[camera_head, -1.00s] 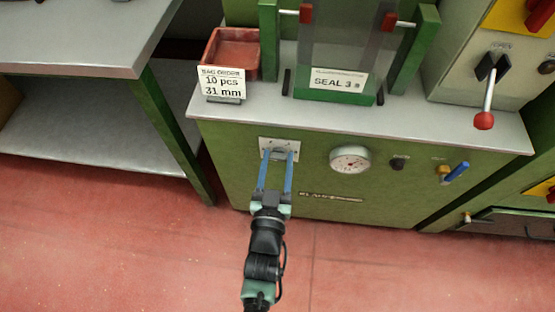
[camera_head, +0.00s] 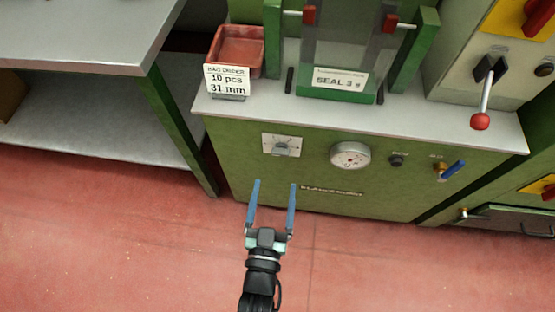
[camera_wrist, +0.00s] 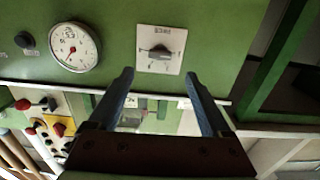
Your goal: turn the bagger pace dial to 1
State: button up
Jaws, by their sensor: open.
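The bagger pace dial (camera_head: 281,147) is a grey knob on a white square plate on the green front panel of the machine. In the wrist view the dial (camera_wrist: 159,53) shows upside down with its knob bar lying roughly sideways; the numbers are too small to read. My gripper (camera_head: 273,186) has two blue fingers, spread apart and empty. It is in front of and below the dial in the head view, clear of it. In the wrist view the fingers of my gripper (camera_wrist: 158,80) are apart with the dial beyond them.
A round gauge (camera_head: 350,155), a black knob (camera_head: 396,160) and a blue-handled valve (camera_head: 451,170) are right of the dial. A card reading 10 pcs 31 mm (camera_head: 227,81) stands on the machine top (camera_head: 260,108). Red floor (camera_head: 120,240) is clear around my arm.

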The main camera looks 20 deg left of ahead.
jog(key=v, duration=0.4)
dwell(0.5)
